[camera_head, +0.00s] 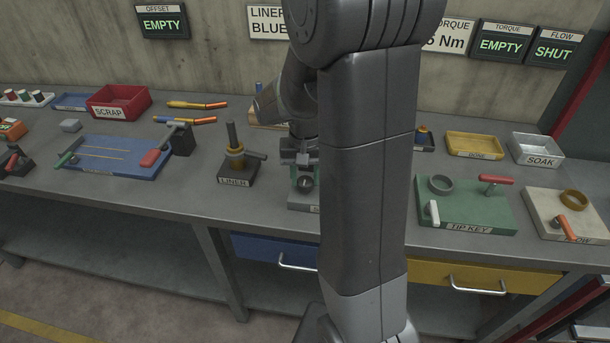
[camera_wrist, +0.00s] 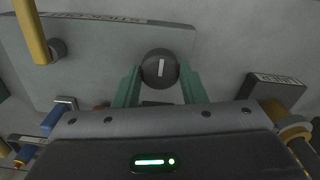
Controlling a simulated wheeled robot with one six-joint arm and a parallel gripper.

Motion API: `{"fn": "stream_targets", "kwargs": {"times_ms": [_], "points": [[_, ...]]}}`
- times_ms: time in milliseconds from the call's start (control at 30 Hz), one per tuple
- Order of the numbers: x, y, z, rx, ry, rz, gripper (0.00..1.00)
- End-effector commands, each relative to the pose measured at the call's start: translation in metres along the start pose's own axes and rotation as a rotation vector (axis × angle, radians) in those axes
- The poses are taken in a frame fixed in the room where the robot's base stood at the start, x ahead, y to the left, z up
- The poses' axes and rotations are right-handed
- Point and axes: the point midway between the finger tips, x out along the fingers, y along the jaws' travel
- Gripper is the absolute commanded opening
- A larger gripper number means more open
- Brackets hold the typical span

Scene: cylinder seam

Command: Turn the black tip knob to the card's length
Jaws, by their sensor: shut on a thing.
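The black tip knob (camera_wrist: 160,68) is round and dark with a white index line that stands nearly upright in the wrist view. My gripper (camera_wrist: 160,82) has its green fingers on either side of the knob and is shut on it. In the head view my gripper (camera_head: 304,170) is at a grey fixture (camera_head: 300,203) at the bench's front middle, partly hidden by my arm. The fixture's grey plate (camera_wrist: 100,60) fills the upper part of the wrist view, with an upside-down label. The "LINER BLUE" card (camera_head: 268,22) and a torque card reading "5 Nm" (camera_head: 450,38) are partly covered by my arm.
The liner stand (camera_head: 237,165) with its upright post is left of the fixture. The green tip key board (camera_head: 465,205) is to the right. A blue board (camera_head: 120,160), a red scrap bin (camera_head: 118,100) and a soak tray (camera_head: 537,148) stand farther out.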

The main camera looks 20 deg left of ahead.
Motion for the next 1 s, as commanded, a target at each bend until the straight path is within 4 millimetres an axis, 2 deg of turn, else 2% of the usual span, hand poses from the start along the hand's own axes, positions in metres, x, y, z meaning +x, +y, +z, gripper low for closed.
{"fn": "stream_targets", "kwargs": {"times_ms": [267, 300, 400, 767, 867, 1000], "points": [[-0.001, 0.000, -0.001, -0.001, 0.004, 0.000, 0.15], [-0.001, 0.000, -0.001, -0.001, 0.004, 0.000, 0.41], [-0.001, 0.000, -0.001, -0.001, 0.003, 0.000, 0.59], [-0.005, 0.000, -0.001, -0.001, 0.003, -0.001, 0.59], [-0.018, 0.000, -0.001, -0.001, 0.005, -0.001, 0.59], [-0.047, -0.001, -0.002, -0.001, 0.008, -0.003, 0.59]]}}
